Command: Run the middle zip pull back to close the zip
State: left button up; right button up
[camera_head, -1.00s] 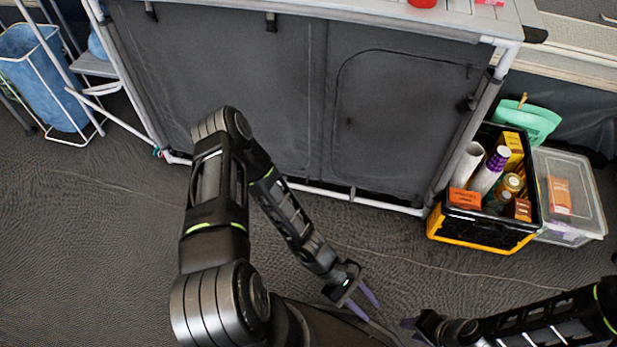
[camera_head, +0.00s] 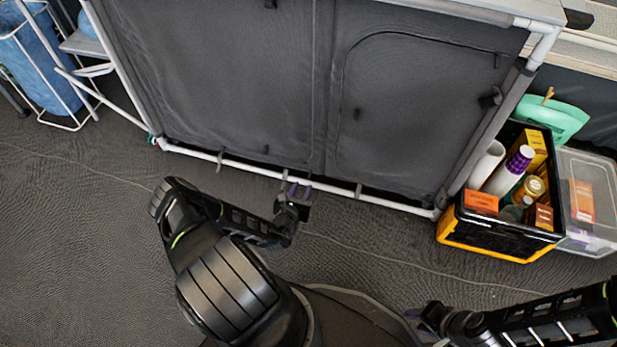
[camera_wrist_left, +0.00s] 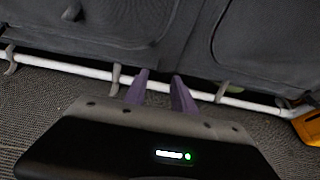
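The cabinet's grey fabric front (camera_head: 240,90) has an arched zip seam (camera_head: 344,85) on its right panel. A small dark tab (camera_head: 357,114), which looks like a zip pull, hangs near that seam's left side. Another small tab (camera_head: 266,150) sits low on the left panel and shows in the left wrist view (camera_wrist_left: 72,12). Which is the middle pull is not certain. My left gripper (camera_head: 299,190) is in front of the cabinet's bottom rail, below both tabs. Its purple fingers (camera_wrist_left: 160,88) are apart and empty. My right gripper (camera_head: 427,318) is low at the right, its fingers unclear.
A white bottom rail (camera_head: 235,165) with grey hooks runs under the fabric. A black and yellow crate (camera_head: 470,232) of groceries and a clear box (camera_head: 590,185) stand at the right. A blue bag (camera_head: 45,65) in a white frame stands at the left. The floor (camera_head: 80,250) at left is clear.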

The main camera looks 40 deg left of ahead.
aim_at(310, 174)
pick_arm(q)
jog(key=b+x, duration=0.4)
jog(key=x, duration=0.3)
jog(key=shift+f, duration=0.1)
jog(key=shift+w+a, duration=0.1)
jog(key=shift+w, duration=0.25)
jog(key=shift+c, duration=0.3)
grip_shut()
dwell(0.7)
